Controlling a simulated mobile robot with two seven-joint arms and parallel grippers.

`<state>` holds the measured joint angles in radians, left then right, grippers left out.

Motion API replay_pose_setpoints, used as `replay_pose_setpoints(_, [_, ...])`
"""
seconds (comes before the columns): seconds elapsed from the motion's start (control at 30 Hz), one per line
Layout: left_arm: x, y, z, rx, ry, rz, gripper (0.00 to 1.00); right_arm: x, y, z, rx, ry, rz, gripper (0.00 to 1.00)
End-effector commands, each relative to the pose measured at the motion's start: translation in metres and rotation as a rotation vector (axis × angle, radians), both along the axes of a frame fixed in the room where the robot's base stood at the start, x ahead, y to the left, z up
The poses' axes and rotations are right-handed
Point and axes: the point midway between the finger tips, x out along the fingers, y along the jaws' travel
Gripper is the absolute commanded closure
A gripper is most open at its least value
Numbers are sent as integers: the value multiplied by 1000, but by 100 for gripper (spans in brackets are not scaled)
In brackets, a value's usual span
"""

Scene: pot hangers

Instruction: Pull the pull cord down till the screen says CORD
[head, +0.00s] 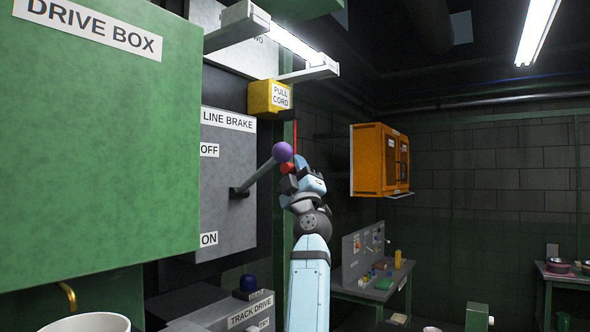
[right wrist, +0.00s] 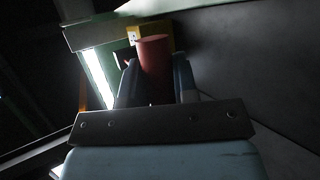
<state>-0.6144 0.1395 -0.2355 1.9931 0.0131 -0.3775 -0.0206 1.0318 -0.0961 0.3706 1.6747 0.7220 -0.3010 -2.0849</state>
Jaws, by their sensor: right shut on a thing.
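The yellow pull cord box (head: 261,97), labelled PULL CORD, is mounted high near the middle of the head view. A thin red cord (head: 295,132) hangs below it. My right gripper (head: 296,170) is at the cord's lower end, shut on the red handle (head: 287,168). In the right wrist view the red handle (right wrist: 154,58) stands upright between the two fingers, with part of the yellow box (right wrist: 135,36) behind it. Part of the handle is hidden by the gripper in the head view. No screen with readable text shows. My left gripper is not in view.
A lever with a purple knob (head: 282,152) sticks out from the grey LINE BRAKE panel (head: 226,190), close to the left of my right gripper. The green DRIVE BOX (head: 100,140) fills the left. An orange cabinet (head: 368,160) hangs behind on the right.

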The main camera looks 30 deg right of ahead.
Motion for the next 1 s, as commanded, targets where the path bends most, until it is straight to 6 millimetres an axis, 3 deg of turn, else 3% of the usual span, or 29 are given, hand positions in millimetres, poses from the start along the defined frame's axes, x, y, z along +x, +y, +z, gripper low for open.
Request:
replay_pose_setpoints(0.3, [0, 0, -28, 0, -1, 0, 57, 0, 0, -42, -3, 2, -2, 100])
replay_pose_setpoints(0.67, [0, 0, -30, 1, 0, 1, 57, 1, 1, -47, 0, 3, 1, 100])
replay_pose_setpoints(0.7, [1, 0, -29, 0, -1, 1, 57, 1, 1, -47, 0, 4, 2, 68])
replay_pose_setpoints(0.8, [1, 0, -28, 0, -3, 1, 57, 1, 1, -48, -1, 4, 1, 47])
replay_pose_setpoints(1.0, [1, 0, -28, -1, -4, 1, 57, 1, 0, -46, 0, 3, 1, 47])
